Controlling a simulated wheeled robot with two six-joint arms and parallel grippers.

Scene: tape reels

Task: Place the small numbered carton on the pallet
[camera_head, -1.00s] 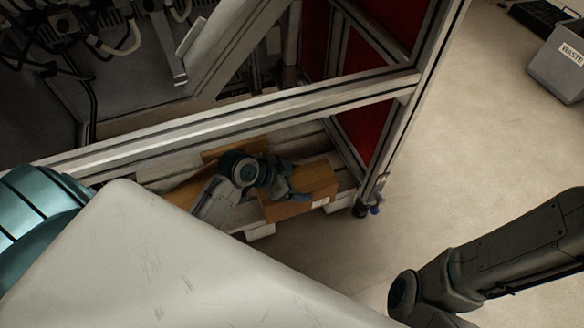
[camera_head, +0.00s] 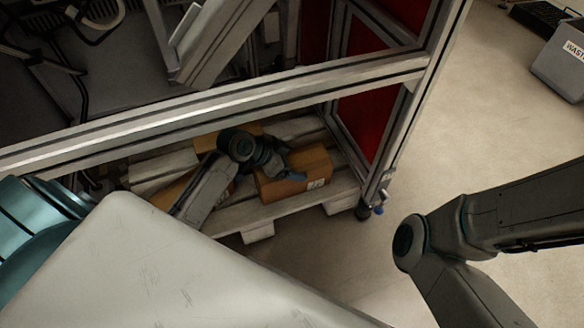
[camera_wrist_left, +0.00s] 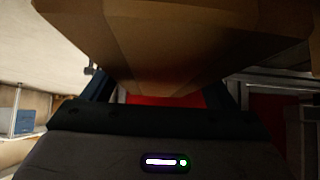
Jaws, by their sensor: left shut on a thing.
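The small brown carton (camera_head: 310,172) with a white label is at the right part of the wooden pallet (camera_head: 245,218), under the machine frame. I cannot tell whether it rests on the boards or is just above them; its number is unreadable. My left gripper (camera_head: 286,171) is shut on the carton from its left and upper side. In the left wrist view the carton (camera_wrist_left: 175,40) fills the top, between the dark fingers. My right arm shows at the right, but its gripper is out of view.
Other brown cartons lie on the pallet, one left of my forearm (camera_head: 176,190) and one behind the wrist (camera_head: 226,138). A metal frame beam (camera_head: 330,82) crosses above, and a frame leg (camera_head: 372,195) stands right of the pallet. A grey waste bin (camera_head: 562,62) is far right on open floor.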

